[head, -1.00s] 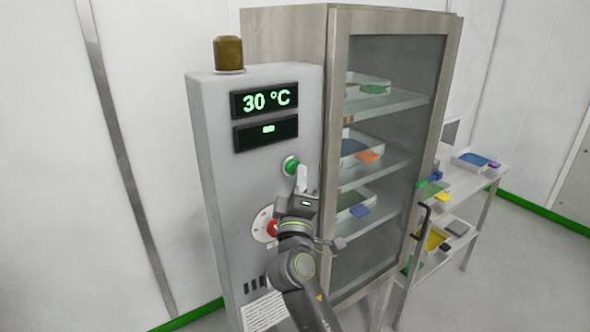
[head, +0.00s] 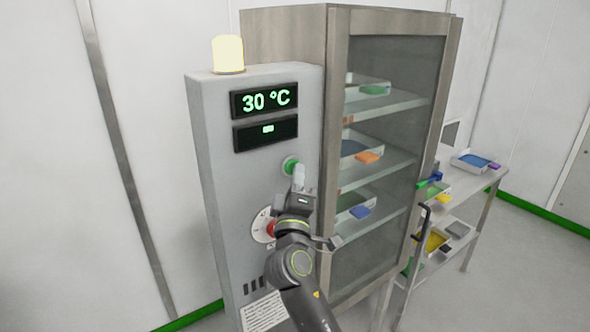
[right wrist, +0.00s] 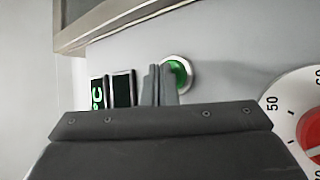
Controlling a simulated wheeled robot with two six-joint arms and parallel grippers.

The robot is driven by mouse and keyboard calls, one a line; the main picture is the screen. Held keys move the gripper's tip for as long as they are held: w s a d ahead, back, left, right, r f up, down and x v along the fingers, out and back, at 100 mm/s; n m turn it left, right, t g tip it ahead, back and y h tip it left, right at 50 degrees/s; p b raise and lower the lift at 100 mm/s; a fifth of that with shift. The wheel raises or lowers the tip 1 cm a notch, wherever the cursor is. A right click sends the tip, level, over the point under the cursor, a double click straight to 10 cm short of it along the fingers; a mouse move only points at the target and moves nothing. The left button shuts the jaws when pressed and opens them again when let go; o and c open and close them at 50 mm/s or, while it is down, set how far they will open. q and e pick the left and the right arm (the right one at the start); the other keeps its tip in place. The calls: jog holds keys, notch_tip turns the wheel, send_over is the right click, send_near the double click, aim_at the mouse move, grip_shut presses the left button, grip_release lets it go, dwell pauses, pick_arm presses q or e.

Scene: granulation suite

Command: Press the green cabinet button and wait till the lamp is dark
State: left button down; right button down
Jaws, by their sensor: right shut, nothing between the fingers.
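The green button (head: 290,165) sits on the front of the grey control cabinet (head: 218,125), below the two displays. It also shows in the right wrist view (right wrist: 178,72), partly behind the fingers. My right gripper (head: 299,172) is shut and empty, its fingertips at the lower right edge of the button in the head view; I cannot tell whether they touch it. The fingers also show in the right wrist view (right wrist: 158,80). The lamp (head: 228,53) on top of the cabinet is lit pale yellow. My left gripper is not in view.
The upper display (head: 264,101) reads 30 °C; the lower display (head: 266,133) shows a small green mark. A red knob (head: 270,229) on a dial is below the button, close to my right arm. A glass-door cabinet (head: 390,150) with trays stands right, then a trolley (head: 462,190).

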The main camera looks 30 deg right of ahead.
dwell(0.4)
jog(key=shift+s, duration=0.85)
jog(key=s, duration=0.1)
jog(key=s+p, duration=0.1)
jog(key=s, duration=0.3)
jog(key=shift+d, duration=0.25)
dwell(0.4)
